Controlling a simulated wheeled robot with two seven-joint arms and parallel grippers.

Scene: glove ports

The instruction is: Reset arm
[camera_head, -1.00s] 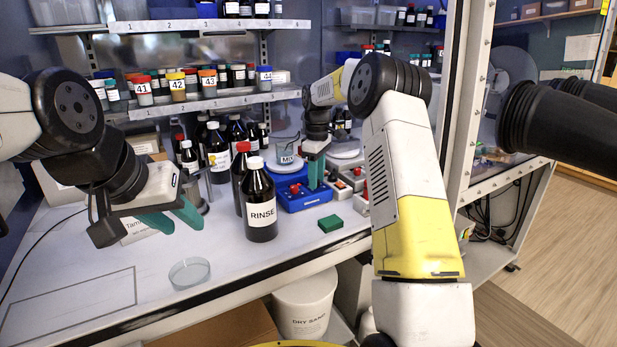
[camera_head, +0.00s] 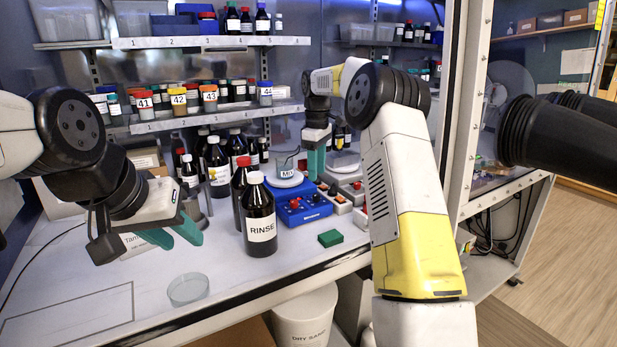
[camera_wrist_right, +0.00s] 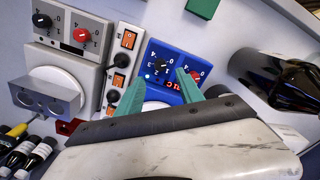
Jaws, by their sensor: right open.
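My right gripper (camera_head: 316,164) is open and empty, with green fingers pointing down above the back of the blue stirrer hot plate (camera_head: 305,212). In the right wrist view its two fingers (camera_wrist_right: 158,88) are spread over the blue unit (camera_wrist_right: 172,72), with nothing between them. The beaker (camera_head: 288,167) labelled MIX stands on the blue unit's plate, left of these fingers. My left gripper (camera_head: 171,237) is open and empty, its green fingers apart above the bench at the left.
The RINSE bottle (camera_head: 259,220) and another dark bottle stand between my grippers. A green block (camera_head: 330,238) and a glass dish (camera_head: 188,290) lie near the front. Bottle shelves (camera_head: 205,117) are behind; a frame post (camera_head: 468,110) stands right of my right arm.

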